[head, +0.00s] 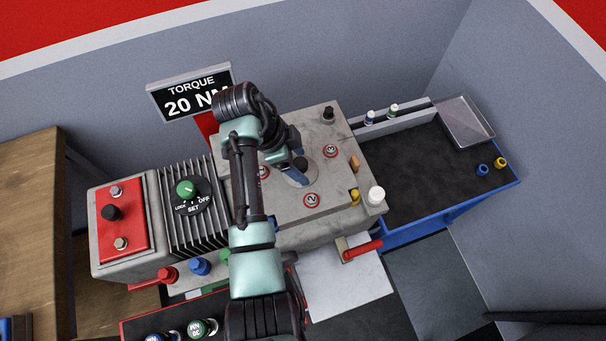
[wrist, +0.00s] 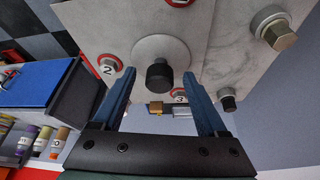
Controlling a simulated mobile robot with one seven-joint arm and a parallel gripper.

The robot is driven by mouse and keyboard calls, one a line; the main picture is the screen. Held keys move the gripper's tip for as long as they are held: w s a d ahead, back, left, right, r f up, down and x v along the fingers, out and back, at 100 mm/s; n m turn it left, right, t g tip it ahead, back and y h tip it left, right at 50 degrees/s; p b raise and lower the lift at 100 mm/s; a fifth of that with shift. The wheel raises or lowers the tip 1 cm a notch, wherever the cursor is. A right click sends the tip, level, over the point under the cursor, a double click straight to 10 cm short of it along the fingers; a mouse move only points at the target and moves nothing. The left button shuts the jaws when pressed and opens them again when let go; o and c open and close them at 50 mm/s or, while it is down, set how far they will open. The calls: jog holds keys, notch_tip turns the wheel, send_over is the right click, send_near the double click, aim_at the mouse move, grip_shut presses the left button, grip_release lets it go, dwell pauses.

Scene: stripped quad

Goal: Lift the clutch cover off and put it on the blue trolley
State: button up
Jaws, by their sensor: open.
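The clutch cover (head: 308,183) seems to be the grey part with a round raised centre and black knob, on top of the grey housing. In the wrist view its round centre (wrist: 160,47) and black knob (wrist: 158,74) show clearly. My gripper (head: 296,168) is over it, and its blue fingers (wrist: 159,78) are open on either side of the knob, with gaps visible. Red-ringed spots numbered 2 and 3 lie around the centre. The blue trolley (head: 452,213) stands to the right, with a dark top; the arm hides part of the housing.
A white-capped post (head: 376,195) and a black knob (head: 328,114) stand up on the housing.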

jog(key=shift+d+f, duration=0.15)
jog(key=shift+f, duration=0.2)
jog(key=shift+c, duration=0.2)
grip_shut()
jog(key=shift+w+r, duration=0.1)
dwell(0.9)
